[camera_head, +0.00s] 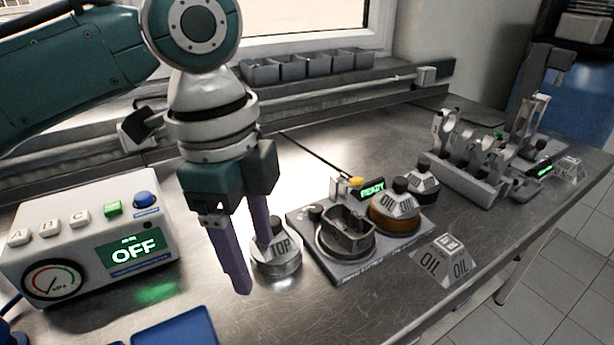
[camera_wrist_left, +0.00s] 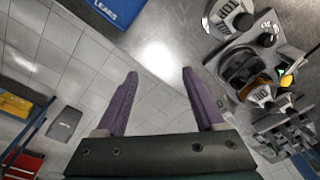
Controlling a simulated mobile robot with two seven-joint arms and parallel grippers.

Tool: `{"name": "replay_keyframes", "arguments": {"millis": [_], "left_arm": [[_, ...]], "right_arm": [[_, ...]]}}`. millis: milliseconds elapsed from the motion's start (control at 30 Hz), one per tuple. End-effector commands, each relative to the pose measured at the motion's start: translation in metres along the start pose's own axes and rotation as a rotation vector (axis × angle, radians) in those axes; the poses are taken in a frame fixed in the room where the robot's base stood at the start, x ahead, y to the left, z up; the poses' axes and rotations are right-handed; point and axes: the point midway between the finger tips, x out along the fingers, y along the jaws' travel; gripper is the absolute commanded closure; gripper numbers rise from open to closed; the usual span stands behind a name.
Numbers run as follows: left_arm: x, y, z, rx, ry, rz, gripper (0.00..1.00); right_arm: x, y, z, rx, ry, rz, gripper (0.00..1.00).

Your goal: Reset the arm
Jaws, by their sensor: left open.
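My left gripper (camera_head: 252,262) hangs from my green arm above the metal workbench (camera_head: 190,308), at the left-middle of the head view. Its two purple fingers are apart with nothing between them. In the left wrist view the fingers (camera_wrist_left: 160,88) also show open, with tiled floor and the bench edge behind them. A round metal TOP piece (camera_head: 278,262) stands on the bench just right of the fingers, partly hidden behind one of them. It also shows in the left wrist view (camera_wrist_left: 230,16). My right gripper is not in view.
A control box reading OFF (camera_head: 80,240) stands at the left. A station reading READY (camera_head: 372,190) holds a dark part (camera_head: 347,232) and an OIL container (camera_head: 394,212). An OIL sign (camera_head: 442,262) is near the front edge. Grey bins (camera_head: 292,68) line the back; a blue tray (camera_head: 175,330) lies in front.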

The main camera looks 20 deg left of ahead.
Motion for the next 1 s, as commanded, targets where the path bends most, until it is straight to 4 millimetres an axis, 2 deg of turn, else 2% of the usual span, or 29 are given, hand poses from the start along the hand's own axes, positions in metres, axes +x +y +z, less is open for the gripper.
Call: {"name": "replay_keyframes", "arguments": {"millis": [567,667,833,933,1000], "left_arm": [[0.002,0.005,-0.004,-0.009,0.01,-0.001,0.3],[0.013,0.021,-0.014,-0.049,0.041,-0.006,0.3],[0.032,0.067,-0.037,-0.276,0.152,-0.045,0.3],[0.034,0.091,-0.036,-0.479,0.204,-0.077,0.3],[0.034,0.103,-0.029,-0.615,0.22,-0.101,0.3]], "right_arm": [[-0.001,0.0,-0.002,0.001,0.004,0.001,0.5],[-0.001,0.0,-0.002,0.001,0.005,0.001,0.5],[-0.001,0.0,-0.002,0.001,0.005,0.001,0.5],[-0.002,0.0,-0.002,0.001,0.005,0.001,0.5],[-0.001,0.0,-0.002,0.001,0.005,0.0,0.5]]}}
